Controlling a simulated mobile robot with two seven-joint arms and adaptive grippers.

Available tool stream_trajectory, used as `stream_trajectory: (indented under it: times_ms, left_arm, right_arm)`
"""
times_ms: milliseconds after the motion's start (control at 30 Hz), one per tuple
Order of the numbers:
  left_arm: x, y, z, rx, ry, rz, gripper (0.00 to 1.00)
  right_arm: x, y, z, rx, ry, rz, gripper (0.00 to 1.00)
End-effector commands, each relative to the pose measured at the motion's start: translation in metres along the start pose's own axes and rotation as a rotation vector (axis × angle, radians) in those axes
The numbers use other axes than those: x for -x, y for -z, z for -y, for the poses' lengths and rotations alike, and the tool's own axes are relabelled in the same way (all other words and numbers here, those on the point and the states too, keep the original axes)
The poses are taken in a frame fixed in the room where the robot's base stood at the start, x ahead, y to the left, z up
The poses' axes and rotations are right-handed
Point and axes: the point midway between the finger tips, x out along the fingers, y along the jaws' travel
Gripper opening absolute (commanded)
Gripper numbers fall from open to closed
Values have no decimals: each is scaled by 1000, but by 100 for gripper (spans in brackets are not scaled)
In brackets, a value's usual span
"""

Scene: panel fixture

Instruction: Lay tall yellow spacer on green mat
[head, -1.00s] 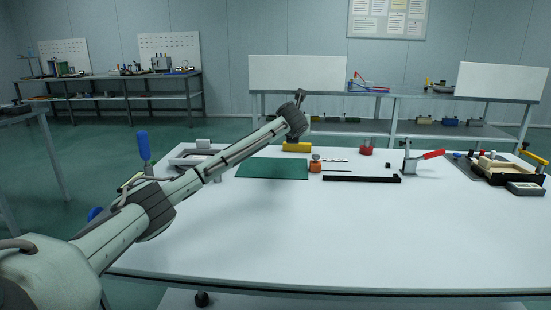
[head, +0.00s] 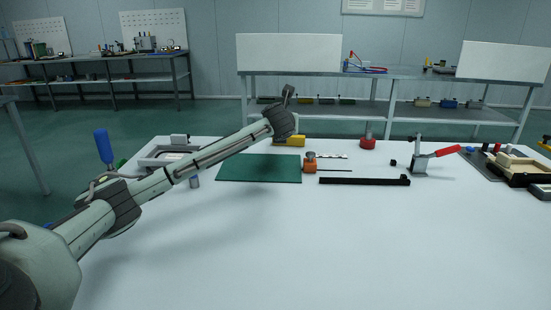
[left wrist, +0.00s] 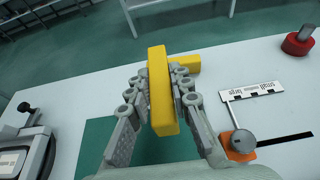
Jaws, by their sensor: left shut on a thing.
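My left gripper (left wrist: 161,82) is shut on the tall yellow spacer (left wrist: 160,105), with a finger on each side of it. The spacer shows as a long yellow bar in the left wrist view; in the head view the arm's end hides it. The green mat (head: 258,168) lies flat on the white table. In the left wrist view part of the mat (left wrist: 98,138) shows below and left of the fingers. The gripper is raised near the mat's back right side; its exact height is unclear. My right gripper is not in view.
Another yellow piece (head: 290,141) rests behind the mat; it shows partly behind the held spacer (left wrist: 188,63). Right of the mat are an orange-based knob (head: 310,163), a black bar (head: 364,180) and a red-handled clamp (head: 421,160). A grey frame (head: 171,157) is left. The table's front is clear.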

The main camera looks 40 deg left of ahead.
Motion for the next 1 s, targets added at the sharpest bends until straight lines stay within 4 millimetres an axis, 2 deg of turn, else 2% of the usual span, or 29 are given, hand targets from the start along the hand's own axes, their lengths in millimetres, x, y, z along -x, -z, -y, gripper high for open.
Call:
stream_trajectory:
  times_ms: [100,233,333,467,700,1000]
  left_arm:
    - [18,25,-4,-3,2,-1,0]
    - [32,43,-7,-2,1,0,0]
    - [37,49,-8,1,0,1,0]
    - [36,57,-8,1,-1,1,0]
    - [24,86,-8,1,-1,0,0]
    - [22,89,-8,1,0,1,0]
  right_arm:
    - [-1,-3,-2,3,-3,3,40]
    - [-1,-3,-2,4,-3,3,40]
    - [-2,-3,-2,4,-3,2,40]
    - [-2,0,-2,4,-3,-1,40]
    - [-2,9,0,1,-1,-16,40]
    - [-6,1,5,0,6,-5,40]
